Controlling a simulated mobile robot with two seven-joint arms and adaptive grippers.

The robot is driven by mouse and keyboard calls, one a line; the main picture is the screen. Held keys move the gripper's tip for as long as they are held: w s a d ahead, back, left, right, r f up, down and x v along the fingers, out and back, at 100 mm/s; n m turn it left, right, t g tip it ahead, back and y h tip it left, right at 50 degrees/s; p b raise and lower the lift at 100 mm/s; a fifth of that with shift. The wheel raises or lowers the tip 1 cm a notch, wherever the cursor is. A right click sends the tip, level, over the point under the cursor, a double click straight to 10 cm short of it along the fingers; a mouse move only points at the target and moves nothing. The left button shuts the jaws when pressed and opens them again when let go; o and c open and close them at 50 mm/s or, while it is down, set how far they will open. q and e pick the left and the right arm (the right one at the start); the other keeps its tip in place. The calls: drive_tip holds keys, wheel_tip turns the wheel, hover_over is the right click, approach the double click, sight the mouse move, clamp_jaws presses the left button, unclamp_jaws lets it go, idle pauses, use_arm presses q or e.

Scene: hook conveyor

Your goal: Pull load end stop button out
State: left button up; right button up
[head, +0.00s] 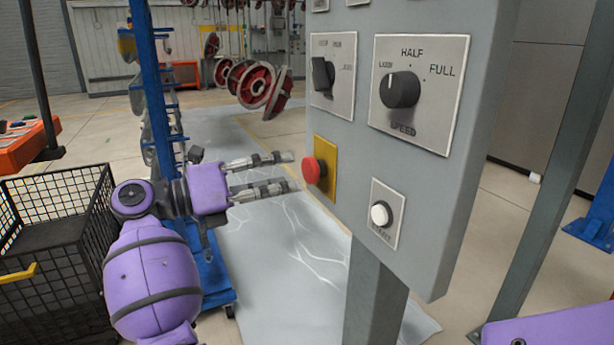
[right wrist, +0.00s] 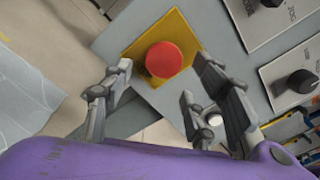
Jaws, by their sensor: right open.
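The red stop button (head: 313,170) sits on a yellow plate (head: 326,152) on the grey control panel (head: 440,215). My right gripper (head: 294,171) is open, its fingers pointing at the button from the left in the head view. The fingertips are close to the button; I cannot tell whether they touch it. In the right wrist view the red button (right wrist: 164,60) shows between and beyond the spread fingers, on its yellow plate (right wrist: 185,32). Nothing is held. My left gripper is not in view.
The panel also has a black selector switch (head: 322,74), a speed knob (head: 400,89) and a white button (head: 380,214) below. A black wire cage (head: 85,215) and a blue post (head: 150,90) stand left. Red wheels (head: 262,88) hang behind.

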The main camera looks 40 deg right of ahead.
sight(306, 173)
drive_tip(key=x, duration=0.6)
drive_tip(key=shift+d, duration=0.3)
